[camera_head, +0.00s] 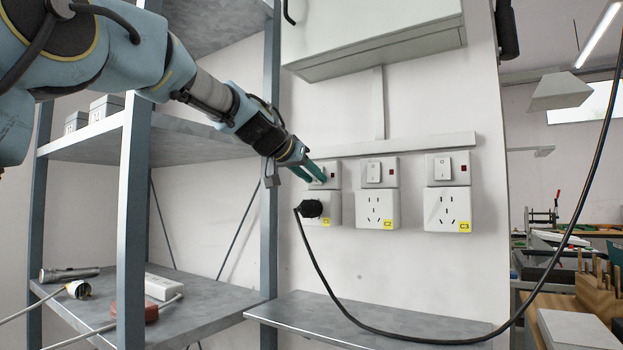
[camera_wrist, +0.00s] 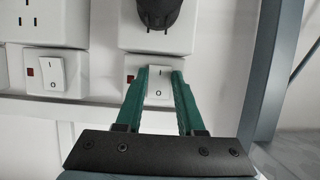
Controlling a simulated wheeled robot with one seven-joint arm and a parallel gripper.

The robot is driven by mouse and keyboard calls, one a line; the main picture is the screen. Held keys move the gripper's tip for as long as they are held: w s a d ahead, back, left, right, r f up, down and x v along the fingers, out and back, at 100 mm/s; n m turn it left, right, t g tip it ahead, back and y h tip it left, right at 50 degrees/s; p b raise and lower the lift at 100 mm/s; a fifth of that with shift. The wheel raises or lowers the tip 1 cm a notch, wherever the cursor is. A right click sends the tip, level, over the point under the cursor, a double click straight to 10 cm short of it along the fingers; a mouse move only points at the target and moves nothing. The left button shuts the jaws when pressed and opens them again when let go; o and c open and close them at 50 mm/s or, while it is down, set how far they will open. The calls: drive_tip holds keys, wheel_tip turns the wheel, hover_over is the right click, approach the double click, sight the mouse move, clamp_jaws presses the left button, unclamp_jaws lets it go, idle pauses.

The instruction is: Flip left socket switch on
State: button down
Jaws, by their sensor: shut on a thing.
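The left socket switch (camera_wrist: 159,84) is a white rocker on the white switch plate above socket C1. The two green fingers of my gripper (camera_wrist: 163,72) stand on either side of the rocker in the wrist view, closed on it with their tips at the plate. In the head view, my gripper (camera_head: 315,173) reaches the C1 switch from the upper left and partly covers it. The wrist view shows the wall upside down. I cannot tell which way the rocker is tipped. A black plug (camera_head: 312,208) sits in socket C1 just below the switch.
Switches C2 (camera_head: 374,172) and C3 (camera_head: 443,168) stand to the right above empty sockets. A black cable (camera_head: 345,305) hangs from the plug across the front. A metal shelf post (camera_head: 270,150) is close at the left. A wall cabinet (camera_head: 375,40) hangs above.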

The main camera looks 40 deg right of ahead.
drive_tip(key=f+b, duration=0.1)
drive_tip(key=b, duration=0.1)
drive_tip(key=shift+h+b, duration=0.3)
drive_tip(key=shift+b, duration=0.75)
drive_tip(key=h+b, duration=0.1)
drive_tip(key=b, duration=0.4)
drive_tip(key=shift+f, duration=0.1)
drive_tip(key=h+b, duration=0.1)
drive_tip(key=b, duration=0.2)
drive_tip(key=shift+t, duration=0.3)
drive_tip(key=shift+r, duration=0.25)
drive_tip(key=c, duration=0.5)
unclamp_jaws()
drive_tip(key=b+v, duration=0.4)
drive_tip(key=v, duration=0.6)
drive_tip(key=shift+s+a, duration=0.1)
drive_tip(key=shift+a, duration=0.25)
